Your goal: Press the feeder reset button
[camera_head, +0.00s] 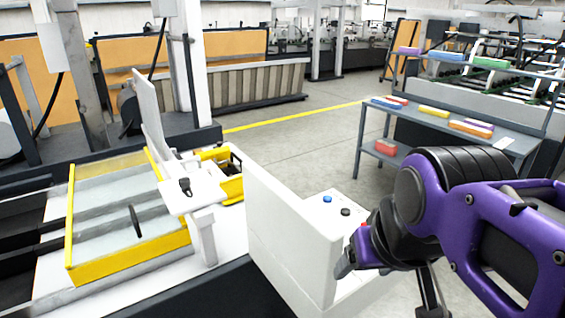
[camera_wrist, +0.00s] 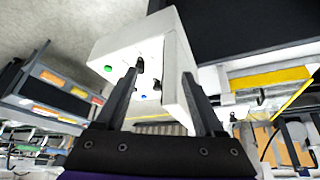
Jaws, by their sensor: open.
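A white control box (camera_head: 290,240) stands at the front edge of the machine, with small controls on its top panel. In the head view I see a blue button (camera_head: 327,199) and a black control (camera_head: 345,212); a bit of red shows beside my gripper. No label is readable, so I cannot tell which is the feeder reset. My gripper (camera_head: 347,262) is at the right side of the box. In the wrist view my gripper (camera_wrist: 160,73) is open, its fingers in front of the box, with a green button (camera_wrist: 108,69) left of them and the blue button (camera_wrist: 144,96) between them.
A yellow-edged feeder bed (camera_head: 130,265) lies left of the box, with a white bracket (camera_head: 190,190) between them. A grey shelf table (camera_head: 450,130) with coloured stacks stands behind at the right. The floor (camera_head: 290,140) behind the box is open.

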